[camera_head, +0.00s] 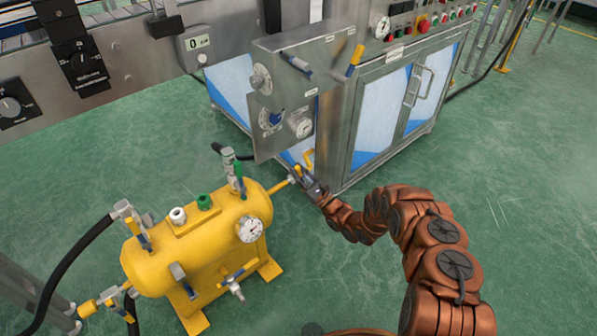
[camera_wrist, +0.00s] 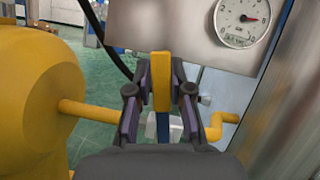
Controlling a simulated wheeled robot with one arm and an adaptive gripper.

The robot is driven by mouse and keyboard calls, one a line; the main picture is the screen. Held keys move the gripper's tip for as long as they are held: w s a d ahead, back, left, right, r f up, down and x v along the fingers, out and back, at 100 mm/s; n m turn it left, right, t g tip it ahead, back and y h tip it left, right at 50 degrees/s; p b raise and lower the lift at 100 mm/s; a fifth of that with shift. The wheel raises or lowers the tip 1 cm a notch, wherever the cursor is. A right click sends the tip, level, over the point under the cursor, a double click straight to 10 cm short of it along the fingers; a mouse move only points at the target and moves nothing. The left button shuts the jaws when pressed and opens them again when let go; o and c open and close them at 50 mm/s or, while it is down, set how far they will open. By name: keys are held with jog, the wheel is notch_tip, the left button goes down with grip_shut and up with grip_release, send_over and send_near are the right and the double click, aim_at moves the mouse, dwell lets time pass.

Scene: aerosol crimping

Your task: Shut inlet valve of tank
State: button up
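The yellow tank (camera_head: 200,247) stands on the floor at lower left, with a round gauge (camera_head: 250,229) on its front. Its side also fills the left of the wrist view (camera_wrist: 38,100). A yellow pipe (camera_wrist: 88,112) leaves its right end toward a small valve with a yellow and blue lever (camera_wrist: 161,82). My gripper (camera_head: 309,183) is at this valve, right of the tank. In the wrist view its two fingers (camera_wrist: 162,88) flank the lever closely on both sides; I cannot tell whether they press on it. The fingers partly hide the valve body.
A steel machine cabinet (camera_head: 345,125) stands close behind my gripper, and a panel with a dial (camera_wrist: 237,20) hangs just beyond it. Black hoses (camera_head: 62,268) run from the tank's left. Other valves with yellow levers sit on the tank. Green floor is clear at right.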

jog(key=o, duration=0.3)
jog(key=shift+d, duration=0.1)
jog(key=shift+o, duration=0.2)
jog(key=v, duration=1.2)
jog(key=shift+r, duration=0.1)
